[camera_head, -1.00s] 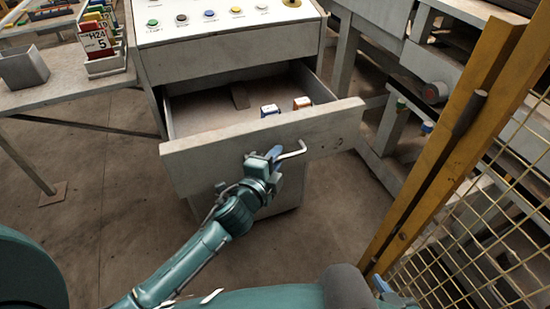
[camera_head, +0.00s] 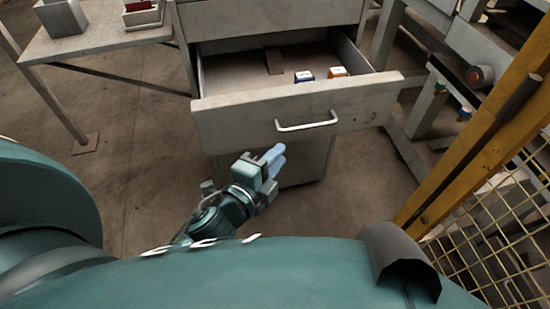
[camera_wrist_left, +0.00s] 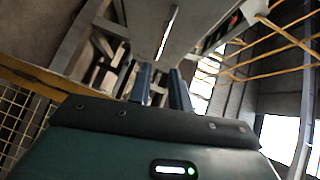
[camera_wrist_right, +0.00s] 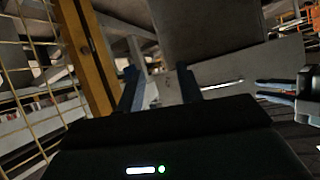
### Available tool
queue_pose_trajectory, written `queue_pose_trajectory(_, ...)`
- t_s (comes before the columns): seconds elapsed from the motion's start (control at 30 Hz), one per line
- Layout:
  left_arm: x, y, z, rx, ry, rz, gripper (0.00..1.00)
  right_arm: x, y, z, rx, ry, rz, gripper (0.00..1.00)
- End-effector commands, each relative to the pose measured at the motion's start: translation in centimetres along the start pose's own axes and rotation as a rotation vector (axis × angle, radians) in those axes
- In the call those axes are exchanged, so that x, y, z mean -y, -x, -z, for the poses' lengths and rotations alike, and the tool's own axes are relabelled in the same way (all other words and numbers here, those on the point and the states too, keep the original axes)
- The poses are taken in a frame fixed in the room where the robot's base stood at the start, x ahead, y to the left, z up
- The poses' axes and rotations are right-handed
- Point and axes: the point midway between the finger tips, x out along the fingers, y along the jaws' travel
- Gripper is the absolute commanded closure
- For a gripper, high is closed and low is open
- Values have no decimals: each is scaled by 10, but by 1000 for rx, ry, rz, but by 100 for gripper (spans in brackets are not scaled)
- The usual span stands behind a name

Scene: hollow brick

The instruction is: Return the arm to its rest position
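The left gripper (camera_head: 275,155) is below and slightly left of the drawer handle (camera_head: 306,122), apart from it. Its two blue fingers show a gap with nothing between them in the left wrist view (camera_wrist_left: 161,88). The drawer (camera_head: 235,120) is pulled out of the grey cabinet and holds a blue-and-white block (camera_head: 304,76), an orange-and-white block (camera_head: 338,72) and a flat brown piece (camera_head: 274,62). The right gripper (camera_wrist_right: 160,88) is hidden in the head view. In its wrist view the fingers are spread and empty.
A side table (camera_head: 95,42) with a grey bin (camera_head: 62,17) stands at the left. A yellow post with mesh fence (camera_head: 470,150) rises close on the right. The floor left of the drawer is clear.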

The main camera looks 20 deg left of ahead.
Motion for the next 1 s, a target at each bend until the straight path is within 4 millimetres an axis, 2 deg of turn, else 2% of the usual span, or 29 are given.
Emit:
queue_pose_trajectory(0.47,0,0,0,0,1,0,80,1,0,1,-3,-5,0,64)
queue_pose_trajectory(0.57,-4,4,-1,6,74,-31,80,1,4,8,-2,-2,-1,64)
queue_pose_trajectory(0.67,-19,16,-2,35,323,-126,80,2,12,20,7,6,-7,64)
queue_pose_trajectory(0.73,-35,29,-2,78,573,-208,80,1,18,25,26,16,-17,64)
queue_pose_trajectory(0.9,-71,66,0,221,1124,-351,80,-5,26,25,76,39,-43,64)
queue_pose_trajectory(1.0,-84,80,2,284,1322,-385,80,-8,28,22,94,47,-53,64)
